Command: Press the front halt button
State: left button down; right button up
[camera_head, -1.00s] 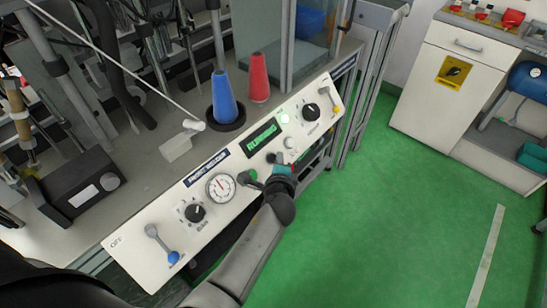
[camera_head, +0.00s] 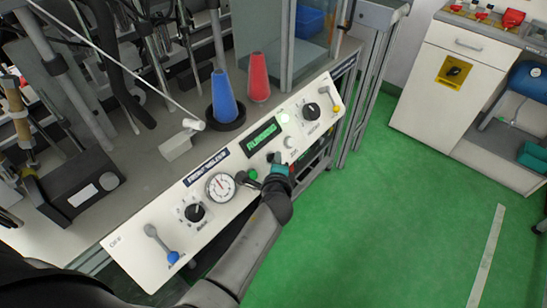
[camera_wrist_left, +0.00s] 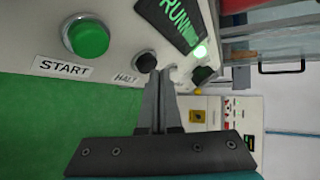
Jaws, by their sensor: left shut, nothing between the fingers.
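The sloping white front panel (camera_head: 150,262) carries a green START button (camera_head: 252,174); the START button also shows large in the left wrist view (camera_wrist_left: 88,38). Beside it there, a small black button (camera_wrist_left: 147,62) sits just above the partly covered HALT label (camera_wrist_left: 126,78). My left gripper (camera_head: 275,158) is at the panel, right of the START button. In the left wrist view its shut, empty fingers (camera_wrist_left: 158,78) reach up to the black button's lower right; I cannot tell whether they touch it. My right gripper is not in view.
A green display (camera_head: 264,137) reads RUNNING, near a lit lamp (camera_head: 285,118). A gauge (camera_head: 220,186), knobs and a blue-ended lever (camera_head: 173,256) share the panel. Blue (camera_head: 224,98) and red (camera_head: 258,78) cones stand behind it. Green floor (camera_head: 400,220) is clear at right.

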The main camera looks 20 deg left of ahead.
pick_arm(q)
jog(key=shift+w+a+f, duration=0.1)
jog(key=shift+a+f, duration=0.2)
jog(key=shift+a, duration=0.05)
dwell(0.9)
jog(key=shift+d+r, duration=0.1)
jog(key=shift+r, duration=0.05)
jog(key=shift+s+d+r, duration=0.25)
jog(key=shift+d+r, duration=0.15)
jog(key=shift+d, duration=0.1)
jog(key=d+r+p, duration=0.1)
jog(key=d, duration=0.1)
jog(key=s+d+r+p, duration=0.1)
jog(key=d+r, duration=0.1)
jog(key=shift+s+p, duration=0.2)
jog(key=shift+p, duration=0.15)
dwell(0.5)
jog(key=shift+f, duration=0.1)
